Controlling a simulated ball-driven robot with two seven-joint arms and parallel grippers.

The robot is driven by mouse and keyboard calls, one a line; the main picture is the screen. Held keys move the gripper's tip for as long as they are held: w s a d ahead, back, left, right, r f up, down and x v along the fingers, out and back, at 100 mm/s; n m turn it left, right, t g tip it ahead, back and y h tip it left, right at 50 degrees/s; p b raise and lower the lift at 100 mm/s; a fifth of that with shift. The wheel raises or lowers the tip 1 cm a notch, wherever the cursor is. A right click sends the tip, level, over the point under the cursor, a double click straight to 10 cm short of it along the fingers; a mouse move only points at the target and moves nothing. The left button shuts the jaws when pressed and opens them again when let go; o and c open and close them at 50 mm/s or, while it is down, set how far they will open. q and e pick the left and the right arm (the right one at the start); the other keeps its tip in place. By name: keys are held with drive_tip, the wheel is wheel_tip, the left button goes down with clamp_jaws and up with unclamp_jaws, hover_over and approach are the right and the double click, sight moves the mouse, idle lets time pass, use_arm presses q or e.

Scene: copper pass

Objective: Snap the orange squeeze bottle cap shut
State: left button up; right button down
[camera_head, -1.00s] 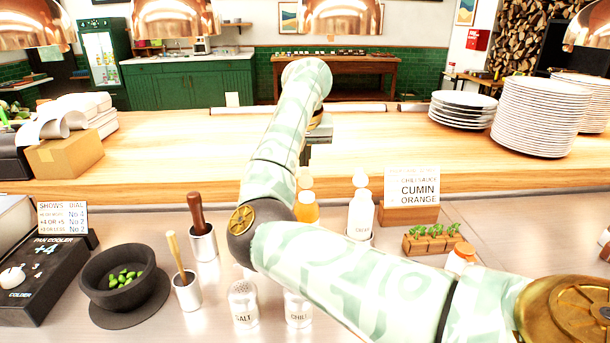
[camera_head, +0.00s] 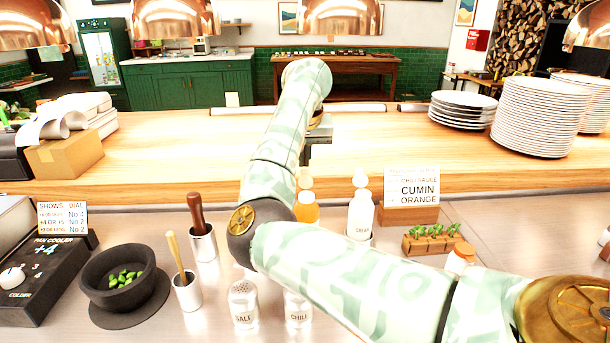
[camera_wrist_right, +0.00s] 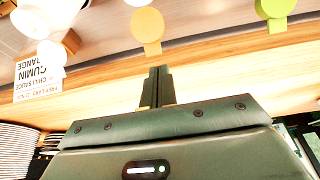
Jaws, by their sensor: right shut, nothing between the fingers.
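The orange squeeze bottle (camera_head: 307,212) stands upright on the metal counter, partly hidden behind my right arm, with a pale top. In the right wrist view an orange disc (camera_wrist_right: 147,25) on a short stem shows ahead of my fingers; it looks like part of this bottle's cap, but I cannot tell whether the cap is open. My right gripper (camera_head: 308,160) is just beyond the bottle, near the wooden ledge. In the right wrist view its fingers (camera_wrist_right: 158,72) are together and empty, with a gap to the disc. My left gripper is out of view.
A green disc (camera_wrist_right: 272,8) is near the orange one. Shakers (camera_head: 243,304), a mortar (camera_head: 118,280) and herb pots (camera_head: 432,242) stand around. The wooden ledge (camera_head: 200,150) has free room.

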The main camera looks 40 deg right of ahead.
sight(305, 183)
idle(0.4)
drive_tip(key=shift+s+a+p, duration=0.85)
drive_tip(key=shift+s+a, duration=0.5)
drive_tip(key=shift+s, duration=0.25)
drive_tip(key=shift+s+a+f+p, duration=0.25)
drive_tip(key=shift+s+a+p, duration=0.05)
drive_tip(key=shift+s+a, duration=0.3)
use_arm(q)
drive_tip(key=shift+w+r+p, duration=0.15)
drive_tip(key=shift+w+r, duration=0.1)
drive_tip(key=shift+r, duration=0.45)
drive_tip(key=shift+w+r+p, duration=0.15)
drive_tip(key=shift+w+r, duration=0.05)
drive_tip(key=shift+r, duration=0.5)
use_arm(e)
drive_tip(key=shift+s+a+r, duration=0.25)
drive_tip(key=shift+s+a, duration=0.45)
drive_tip(key=shift+s, duration=0.25)
drive_tip(key=shift+r, duration=0.15)
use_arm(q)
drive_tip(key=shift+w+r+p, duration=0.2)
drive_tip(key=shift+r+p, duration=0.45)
use_arm(e)
drive_tip(key=shift+r, duration=1.5)
